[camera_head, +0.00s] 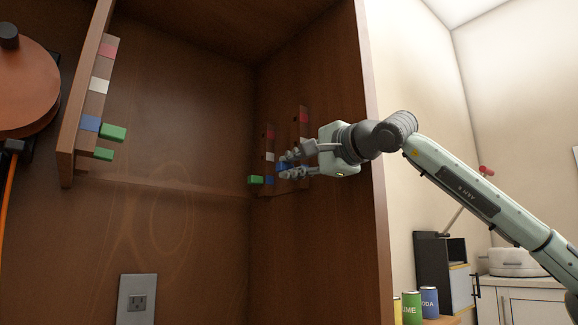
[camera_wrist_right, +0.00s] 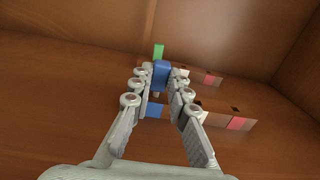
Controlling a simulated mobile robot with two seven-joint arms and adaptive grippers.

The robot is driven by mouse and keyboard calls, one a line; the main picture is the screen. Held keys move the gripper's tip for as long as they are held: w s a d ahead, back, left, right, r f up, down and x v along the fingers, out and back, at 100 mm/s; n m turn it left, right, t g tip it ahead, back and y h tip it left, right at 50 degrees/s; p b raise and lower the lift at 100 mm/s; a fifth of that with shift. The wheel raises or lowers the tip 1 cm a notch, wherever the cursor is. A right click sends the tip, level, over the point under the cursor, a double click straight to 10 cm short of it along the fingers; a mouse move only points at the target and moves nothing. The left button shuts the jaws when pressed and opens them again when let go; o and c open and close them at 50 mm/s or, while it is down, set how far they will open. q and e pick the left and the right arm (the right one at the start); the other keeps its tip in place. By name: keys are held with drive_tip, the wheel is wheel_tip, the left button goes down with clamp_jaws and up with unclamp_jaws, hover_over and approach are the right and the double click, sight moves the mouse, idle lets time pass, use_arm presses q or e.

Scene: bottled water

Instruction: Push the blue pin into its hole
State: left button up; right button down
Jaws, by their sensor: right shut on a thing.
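My right gripper (camera_head: 287,164) reaches in from the right, at the strips on the cabinet's right inner wall. Its fingers are shut on the blue pin (camera_head: 282,167). The blue pin also shows between the fingertips in the right wrist view (camera_wrist_right: 161,74). A flat blue patch (camera_wrist_right: 153,110) lies on the nearer strip, beside the fingers. The pin's far end and the hole meant for it are hidden, so I cannot tell whether the pin is in a hole. My left gripper is not in view.
A green pin (camera_wrist_right: 158,50) sticks out just beyond the blue one. Red patches (camera_wrist_right: 238,123) with dark holes beside them mark the strips. Another strip (camera_head: 99,86) with green pins (camera_head: 113,132) is on the left. The cabinet edge (camera_head: 373,150) is close to my right wrist.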

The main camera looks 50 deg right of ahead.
drive_tip(key=shift+d, duration=0.4)
drive_tip(key=c, duration=1.4)
unclamp_jaws()
drive_tip(key=shift+s, duration=0.1)
drive_tip(key=shift+o, duration=0.2)
drive_tip(key=v, duration=1.2)
drive_tip(key=shift+a, duration=0.1)
